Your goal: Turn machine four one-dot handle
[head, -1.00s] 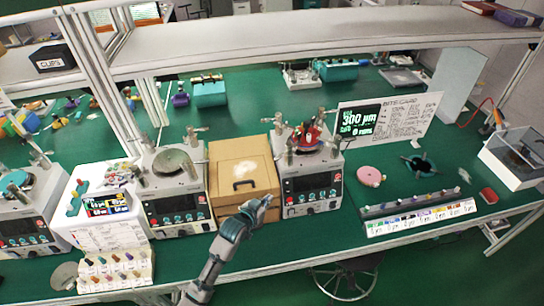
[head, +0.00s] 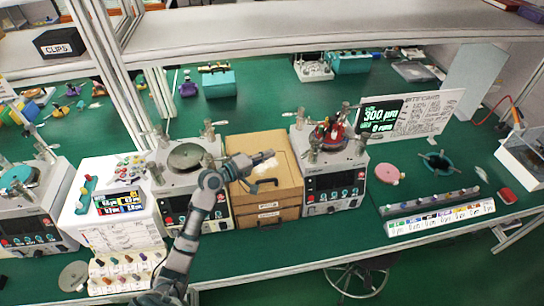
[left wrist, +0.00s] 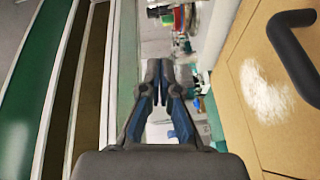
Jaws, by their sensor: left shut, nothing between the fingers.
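Several lapping machines stand in a row on the green bench. One (head: 333,185) has a red piece on its plate, one (head: 190,185) has a bare grey plate, and one (head: 30,205) at the far left has a teal piece. Small knobs and posts show on them, but I cannot make out dots or machine numbers. My left gripper (head: 265,158) is shut and empty, over the lid of a wooden box (head: 278,208) between two machines. In the left wrist view its fingers (left wrist: 160,68) are together, with the box's black handle (left wrist: 298,60) at the right.
A white control box with a display (head: 118,203) and a rack of coloured knobs (head: 125,268) stand at left. A pink disc (head: 387,174), a teal ring (head: 436,163) and a labelled strip (head: 440,219) lie at right. A shelf (head: 330,30) spans above the bench.

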